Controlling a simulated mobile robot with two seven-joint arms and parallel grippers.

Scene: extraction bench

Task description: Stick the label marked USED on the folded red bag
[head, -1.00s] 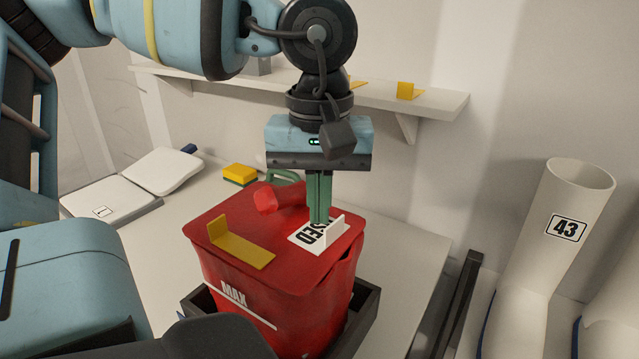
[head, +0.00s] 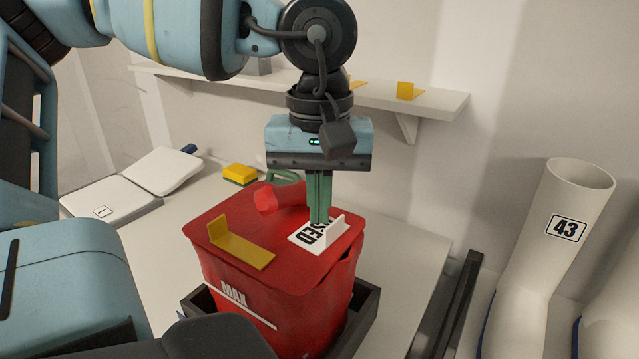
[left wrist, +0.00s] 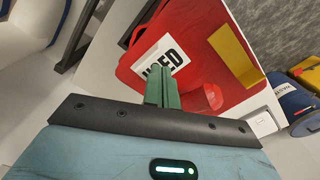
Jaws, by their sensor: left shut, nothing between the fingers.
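The folded red bag (head: 235,275) stands upright in a dark tray, with MAX printed on its front. The white label marked USED (head: 306,236) lies on the right part of the bag's top, its upright tab standing up. My left gripper (head: 319,221) points straight down with its green fingers shut and empty. The fingertips are at the label, beside its tab; I cannot tell whether they touch it. The left wrist view shows the fingers (left wrist: 162,90) partly covering the label (left wrist: 163,58). My right gripper is not in view.
A yellow label (head: 240,250) with a tab lies on the bag top's left part. The dark tray (head: 366,306) surrounds the bag's base. A sponge (head: 240,174) lies behind. White boots marked 43 (head: 545,240) stand right. A shelf (head: 436,101) runs behind my gripper.

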